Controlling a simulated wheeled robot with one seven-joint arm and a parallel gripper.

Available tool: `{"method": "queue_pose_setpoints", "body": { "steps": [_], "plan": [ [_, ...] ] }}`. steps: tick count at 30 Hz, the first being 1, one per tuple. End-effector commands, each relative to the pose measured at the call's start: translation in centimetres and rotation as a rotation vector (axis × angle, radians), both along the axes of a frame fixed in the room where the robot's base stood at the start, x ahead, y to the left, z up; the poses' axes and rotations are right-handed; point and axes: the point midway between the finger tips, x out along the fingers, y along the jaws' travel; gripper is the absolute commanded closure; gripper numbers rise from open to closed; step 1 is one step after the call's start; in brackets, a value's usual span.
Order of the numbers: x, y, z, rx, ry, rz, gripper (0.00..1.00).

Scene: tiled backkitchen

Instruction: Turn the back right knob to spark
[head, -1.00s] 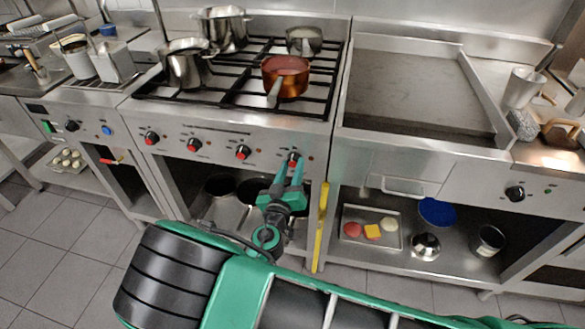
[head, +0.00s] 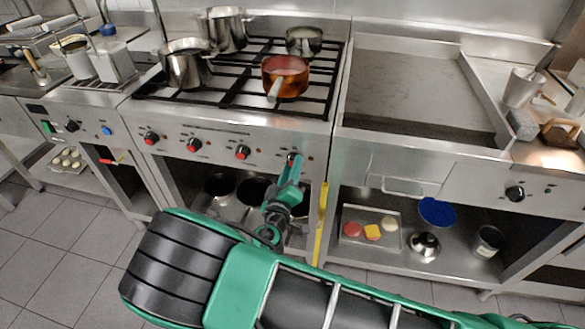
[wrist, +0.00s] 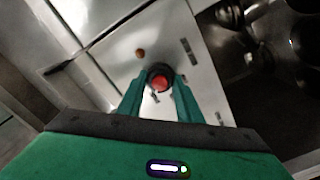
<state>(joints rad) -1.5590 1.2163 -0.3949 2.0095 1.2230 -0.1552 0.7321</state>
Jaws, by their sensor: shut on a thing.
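The stove front carries a row of red-capped knobs. The rightmost knob (head: 294,157) is mostly hidden behind my gripper (head: 293,166) in the head view. In the wrist view, its red cap (wrist: 160,83) shows between the two green fingers of my gripper (wrist: 160,88), which are shut on it. Three other knobs, the left one (head: 151,138), the second (head: 194,145) and the third (head: 243,152), are free and apart from my gripper. The labels beside the knobs are too small to read.
A copper pan (head: 286,77) stands on the hob, its handle toward the front edge. Steel pots (head: 186,66) stand on the left burners. A yellow upright bar (head: 321,222) is just right of my gripper. A drawer handle (head: 402,188) sticks out further right.

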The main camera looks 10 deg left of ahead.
Motion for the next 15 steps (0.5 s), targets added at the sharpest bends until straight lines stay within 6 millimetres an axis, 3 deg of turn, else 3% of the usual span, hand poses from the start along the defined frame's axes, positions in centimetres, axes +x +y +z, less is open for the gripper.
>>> {"method": "queue_pose_setpoints", "body": {
  "steps": [8,9,11,15],
  "plan": [
    [-0.15,0.31,-0.16,0.002,0.004,0.007,0.90],
    [-0.15,0.33,-0.16,0.002,0.004,0.007,0.63],
    [-0.14,0.29,-0.15,0.002,0.004,0.007,0.49],
    [-0.10,0.20,-0.10,0.002,0.003,0.005,0.49]
  ]
}}
